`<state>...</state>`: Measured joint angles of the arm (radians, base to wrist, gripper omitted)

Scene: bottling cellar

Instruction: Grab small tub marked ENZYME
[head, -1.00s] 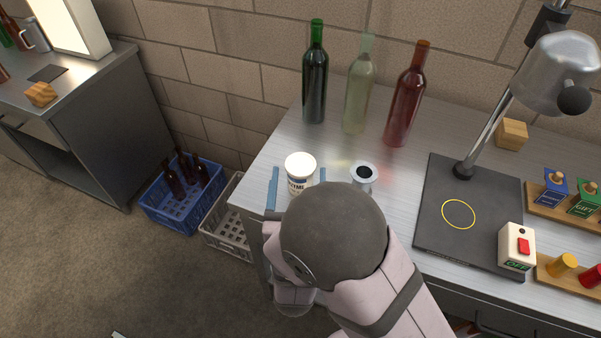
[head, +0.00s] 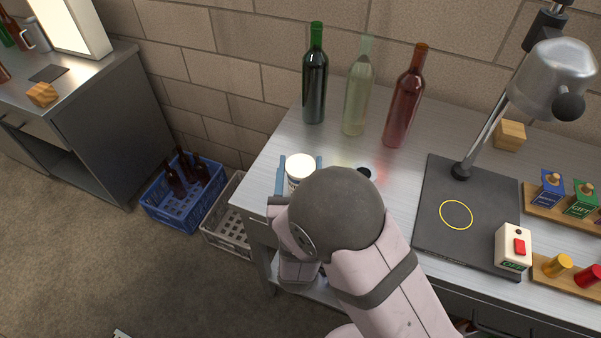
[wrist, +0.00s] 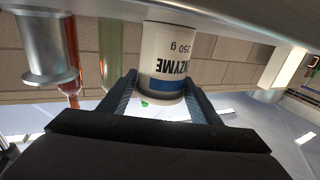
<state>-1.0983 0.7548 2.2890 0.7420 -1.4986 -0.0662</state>
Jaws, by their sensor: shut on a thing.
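The small white ENZYME tub (head: 300,168) stands near the left end of the steel bench, its lower part hidden by my arm in the head view. In the wrist view the tub (wrist: 166,58) appears upside down, with dark lettering, "250 g" and a blue band. My gripper (wrist: 165,92) is shut on the tub, with one blue-grey finger on each side of it. In the head view the fingers (head: 300,172) show on both sides of the tub. I cannot tell whether the tub touches the bench.
A metal piece with a dark opening (head: 365,173) stands close right of the tub, partly hidden. Green (head: 315,75), clear (head: 356,95) and red (head: 404,100) bottles stand behind. A dark mat (head: 470,215) and lamp (head: 555,80) are to the right. Crates (head: 228,220) sit below left.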

